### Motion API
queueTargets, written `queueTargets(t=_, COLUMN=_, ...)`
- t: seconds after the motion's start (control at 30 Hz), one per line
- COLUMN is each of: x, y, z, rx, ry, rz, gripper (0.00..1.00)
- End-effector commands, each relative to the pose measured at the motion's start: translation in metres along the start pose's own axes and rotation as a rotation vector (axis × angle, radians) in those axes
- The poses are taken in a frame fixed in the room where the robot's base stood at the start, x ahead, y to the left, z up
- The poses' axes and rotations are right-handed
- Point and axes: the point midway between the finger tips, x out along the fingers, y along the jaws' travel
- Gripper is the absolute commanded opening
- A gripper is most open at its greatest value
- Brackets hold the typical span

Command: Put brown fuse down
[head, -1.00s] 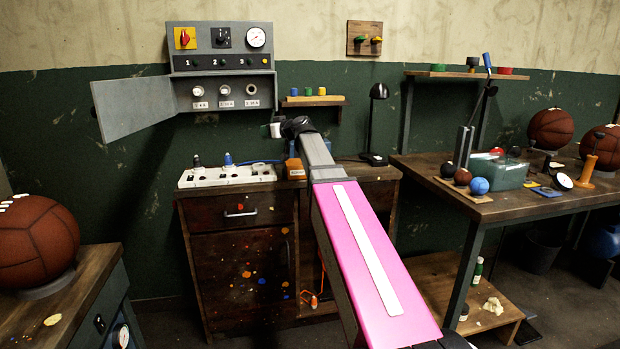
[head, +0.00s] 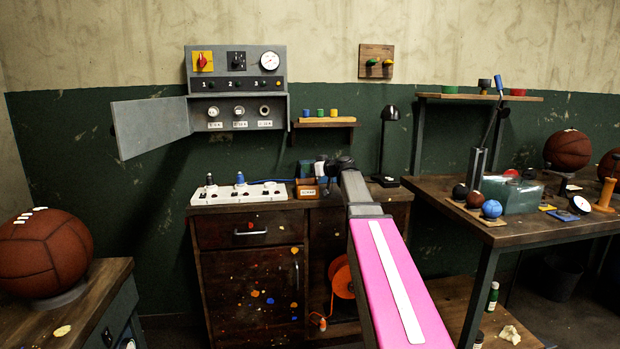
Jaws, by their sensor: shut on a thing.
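My gripper (head: 322,167) is small in the head view, at the far end of my pink arm. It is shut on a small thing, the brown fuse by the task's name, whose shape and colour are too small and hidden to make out. The gripper is low over the right part of the cabinet top, by a small orange-brown labelled box (head: 307,188). I cannot tell if it touches the box. A white strip (head: 262,195) left of the box holds a dark-tipped fuse (head: 210,182) and a blue one (head: 240,180). The open grey fuse box (head: 237,88) has three round sockets.
A small shelf (head: 325,121) with coloured caps hangs above the gripper. A black lamp (head: 387,140) stands to its right. The fuse box's door (head: 150,127) hangs open to the left. The right workbench (head: 530,232) carries balls and a clear box.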

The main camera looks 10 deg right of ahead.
Motion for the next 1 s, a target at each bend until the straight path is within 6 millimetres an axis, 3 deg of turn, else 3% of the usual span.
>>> queueTargets(t=0.3, x=0.005, y=-0.001, z=0.036, rx=0.001, ry=-0.001, rz=0.001, gripper=0.08)
queueTargets(t=1.0, x=0.007, y=-0.001, z=0.048, rx=0.002, ry=0.000, rz=0.001, gripper=0.08)
